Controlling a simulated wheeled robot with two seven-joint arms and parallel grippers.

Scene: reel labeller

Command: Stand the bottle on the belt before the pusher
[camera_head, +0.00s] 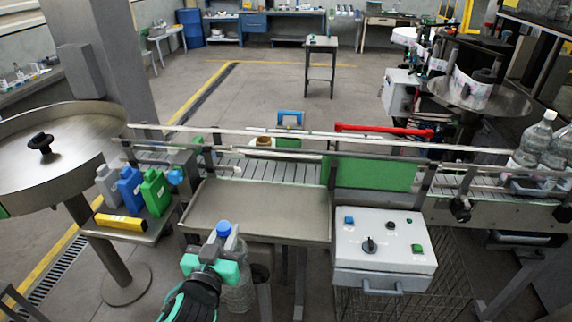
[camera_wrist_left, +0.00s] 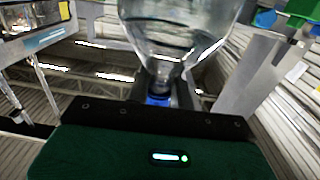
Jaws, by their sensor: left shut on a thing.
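A clear bottle with a blue cap (camera_head: 238,290) hangs upright in my left gripper (camera_head: 221,243), which is shut around it just below the cap. The bottle is in front of the near edge of a flat metal plate, apart from the belt. In the left wrist view the bottle's clear body (camera_wrist_left: 180,30) and blue cap (camera_wrist_left: 158,99) show between the fingers. The slatted belt (camera_head: 270,170) runs across behind the plate, between rails. A grey block with a blue round part (camera_head: 176,177) sits at the belt's near side; I cannot tell whether it is the pusher. My right gripper is not in view.
The bare metal plate (camera_head: 262,212) lies before the belt. A grey control box (camera_head: 385,240) and green panel (camera_head: 370,173) stand right of it. Coloured jugs (camera_head: 130,188) stand on a left shelf. Clear bottles (camera_head: 535,140) are at the belt's right end.

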